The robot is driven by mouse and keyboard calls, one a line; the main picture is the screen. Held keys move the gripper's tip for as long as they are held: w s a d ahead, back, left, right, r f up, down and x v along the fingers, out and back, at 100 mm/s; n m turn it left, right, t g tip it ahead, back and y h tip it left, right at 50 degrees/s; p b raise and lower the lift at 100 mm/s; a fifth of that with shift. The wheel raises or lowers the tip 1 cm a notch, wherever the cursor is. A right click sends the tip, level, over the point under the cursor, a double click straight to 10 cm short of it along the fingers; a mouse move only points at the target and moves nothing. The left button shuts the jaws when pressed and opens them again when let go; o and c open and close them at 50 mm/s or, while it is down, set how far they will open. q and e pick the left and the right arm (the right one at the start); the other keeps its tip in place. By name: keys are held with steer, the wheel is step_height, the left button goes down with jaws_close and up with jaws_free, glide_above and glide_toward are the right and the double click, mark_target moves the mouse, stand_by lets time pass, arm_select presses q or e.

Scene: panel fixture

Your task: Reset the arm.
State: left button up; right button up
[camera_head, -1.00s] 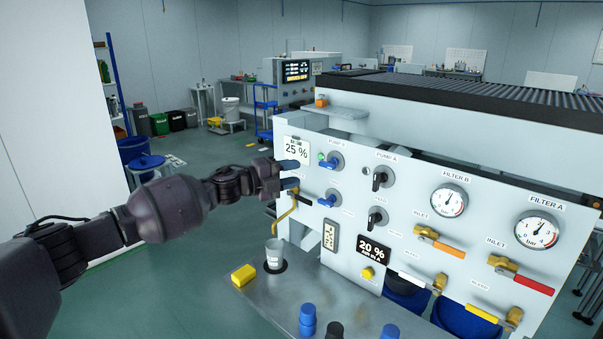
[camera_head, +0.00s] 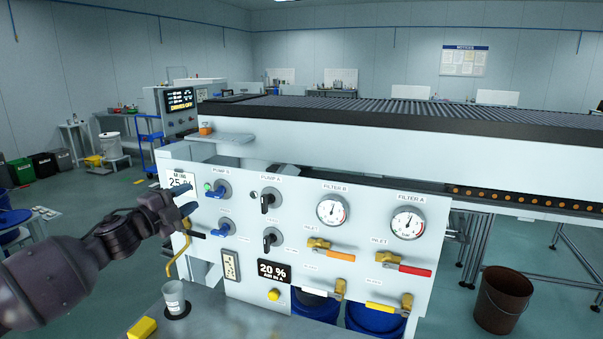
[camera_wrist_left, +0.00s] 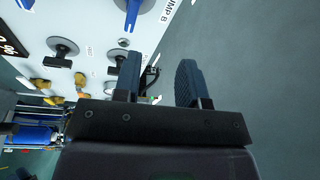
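The blue pump B handle (camera_head: 213,193) is just right of the fingers in the head view; a blue handle (camera_wrist_left: 133,12) also shows in the wrist view. I cannot tell whether the fingers touch the panel. My right gripper is not in view.
A cup (camera_head: 174,298) and a yellow block (camera_head: 142,328) sit on the metal shelf below. The panel carries pump knobs, gauges and yellow, orange and red valve levers (camera_head: 415,270). A brown bucket (camera_head: 502,300) stands at right. Open floor lies left of the panel.

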arm_select(q)
steer(key=s+d+f+n+y, duration=0.35)
steer(key=s+f+n, duration=0.35)
steer(key=f, duration=0.4)
steer(key=s+a+f+n+g+y, duration=0.2)
steer(key=s+f+n, duration=0.5)
steer(key=s+f, duration=0.6)
steer(key=s+a+f+n+g+y, duration=0.1)
steer(key=s+f+n+y, duration=0.4)
steer(key=s+f, duration=0.9)
steer(key=s+n+g, duration=0.1)
steer(key=s+n, duration=0.1)
steer(key=s, duration=0.4)
steer(key=shift+a+f+g, duration=0.3)
steer(key=shift+a, duration=0.1)
